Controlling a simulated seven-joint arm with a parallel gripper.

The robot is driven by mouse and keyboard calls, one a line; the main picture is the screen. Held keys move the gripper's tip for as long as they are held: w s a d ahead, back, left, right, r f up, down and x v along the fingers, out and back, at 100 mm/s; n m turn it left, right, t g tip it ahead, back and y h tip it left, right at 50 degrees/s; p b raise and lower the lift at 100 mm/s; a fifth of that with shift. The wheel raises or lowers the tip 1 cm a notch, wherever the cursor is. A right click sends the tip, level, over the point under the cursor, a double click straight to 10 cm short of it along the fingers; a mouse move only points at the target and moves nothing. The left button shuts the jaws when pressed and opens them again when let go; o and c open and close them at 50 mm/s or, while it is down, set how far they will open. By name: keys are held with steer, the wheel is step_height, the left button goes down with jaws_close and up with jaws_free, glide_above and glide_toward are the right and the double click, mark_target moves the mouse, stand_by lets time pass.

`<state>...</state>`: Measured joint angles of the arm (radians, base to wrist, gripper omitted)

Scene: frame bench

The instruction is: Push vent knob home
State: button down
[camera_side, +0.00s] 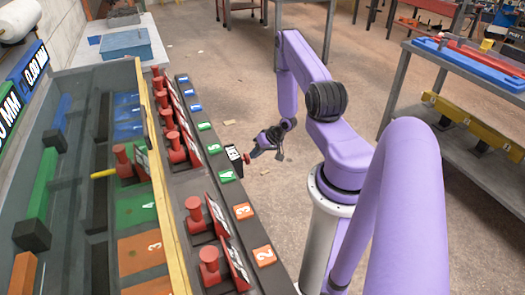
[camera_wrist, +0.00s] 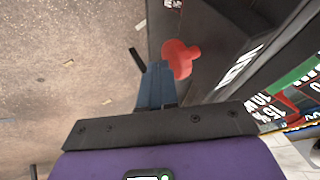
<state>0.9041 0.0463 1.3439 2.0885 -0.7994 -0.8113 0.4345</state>
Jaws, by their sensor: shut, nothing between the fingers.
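A small red knob (camera_side: 246,158) sticks out from a dark, white-lettered plate (camera_side: 234,160) on the outer side of the bench. Only part of the lettering reads, so I cannot confirm that it says vent. In the wrist view the red knob (camera_wrist: 180,60) shows its round head and short stem beside the dark bench wall. My gripper (camera_side: 257,152) is shut and empty, at the knob's outer side. Its blue-grey fingers (camera_wrist: 155,82) end right beside the knob in the wrist view. I cannot tell whether they touch it.
Several red knobs with red-and-black plates stand along the bench top (camera_side: 208,262), beside numbered coloured tags (camera_side: 242,211). A yellow rail (camera_side: 163,200) borders a tray with coloured sections. A grey shelf (camera_side: 470,140) stands at right. Open floor (camera_side: 215,85) lies beyond the bench.

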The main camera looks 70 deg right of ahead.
steer(key=shift+w+a, duration=0.15)
steer(key=shift+w+a, duration=0.85)
steer(key=s+d+r, duration=0.3)
steer(key=s+r, duration=0.5)
steer(key=s, duration=0.1)
steer(key=shift+d, duration=0.35)
steer(key=shift+w+r, duration=0.15)
